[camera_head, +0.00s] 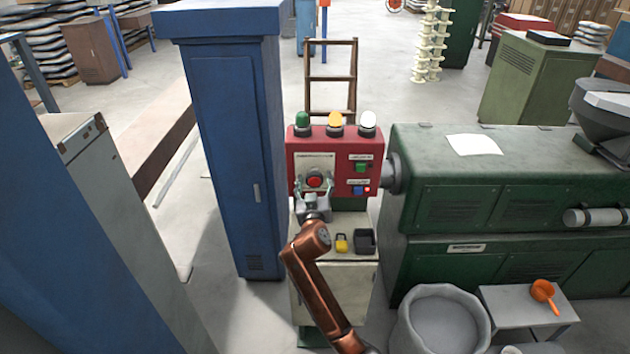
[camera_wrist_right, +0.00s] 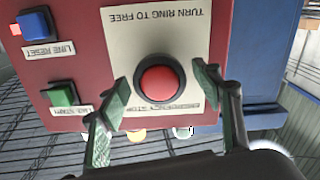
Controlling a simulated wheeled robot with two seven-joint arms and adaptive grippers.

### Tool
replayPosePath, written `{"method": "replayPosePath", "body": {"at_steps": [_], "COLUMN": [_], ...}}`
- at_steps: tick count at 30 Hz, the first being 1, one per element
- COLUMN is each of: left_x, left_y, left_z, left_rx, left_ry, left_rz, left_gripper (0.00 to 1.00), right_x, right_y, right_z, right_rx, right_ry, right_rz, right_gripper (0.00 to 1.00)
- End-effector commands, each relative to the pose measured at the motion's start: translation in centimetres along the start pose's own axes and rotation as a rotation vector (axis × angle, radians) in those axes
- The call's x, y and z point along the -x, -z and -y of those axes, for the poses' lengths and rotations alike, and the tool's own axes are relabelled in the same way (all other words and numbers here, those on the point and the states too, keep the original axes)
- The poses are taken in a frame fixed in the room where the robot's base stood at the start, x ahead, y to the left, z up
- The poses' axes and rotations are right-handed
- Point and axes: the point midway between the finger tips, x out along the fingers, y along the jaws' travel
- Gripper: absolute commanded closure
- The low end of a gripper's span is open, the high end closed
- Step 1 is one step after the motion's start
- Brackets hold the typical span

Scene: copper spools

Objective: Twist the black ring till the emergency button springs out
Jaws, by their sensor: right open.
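The emergency button is a red cap (camera_head: 314,181) inside a black ring on the front of a red control box (camera_head: 291,160). In the right wrist view the red cap (camera_wrist_right: 159,86) sits in the middle of the black ring (camera_wrist_right: 159,58), on a cream label reading "TURN RING TO FREE" and "EMERGENCY STOP". My right gripper (camera_head: 314,186) is open in front of the button. Its two fingers (camera_wrist_right: 162,88) stand on either side of the ring; I cannot tell whether they touch it. My left gripper is not in view.
Green (camera_head: 361,166) and blue (camera_head: 358,190) buttons sit right of the emergency button. Green, amber and white lamps top the box. A yellow padlock (camera_head: 341,243) and black tray (camera_head: 364,231) lie below. A blue cabinet (camera_head: 225,150) stands left, a green machine (camera_head: 480,215) right.

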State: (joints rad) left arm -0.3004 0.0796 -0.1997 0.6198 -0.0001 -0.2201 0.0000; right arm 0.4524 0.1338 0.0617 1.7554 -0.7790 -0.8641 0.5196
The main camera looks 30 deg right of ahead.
Motion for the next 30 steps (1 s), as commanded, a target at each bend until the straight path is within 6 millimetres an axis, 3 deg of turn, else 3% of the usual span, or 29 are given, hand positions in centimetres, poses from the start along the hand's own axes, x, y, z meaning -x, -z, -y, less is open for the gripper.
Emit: {"method": "replayPosePath", "body": {"at_steps": [2, 20, 30], "left_x": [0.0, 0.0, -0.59], "left_y": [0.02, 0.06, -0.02], "left_z": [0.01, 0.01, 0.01], "left_rx": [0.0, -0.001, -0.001], "left_ry": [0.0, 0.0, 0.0], "left_rz": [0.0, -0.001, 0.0], "left_gripper": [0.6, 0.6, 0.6], "right_x": [0.02, 0.04, 0.04], "right_y": [0.0, -0.02, -0.2], "right_z": [0.01, -0.01, -0.02], "right_rx": [0.0, 0.0, -0.058], "right_ry": [0.0, 0.0, -0.001], "right_rz": [0.0, 0.0, 0.002], "right_gripper": [0.41, 0.83, 0.83]}}
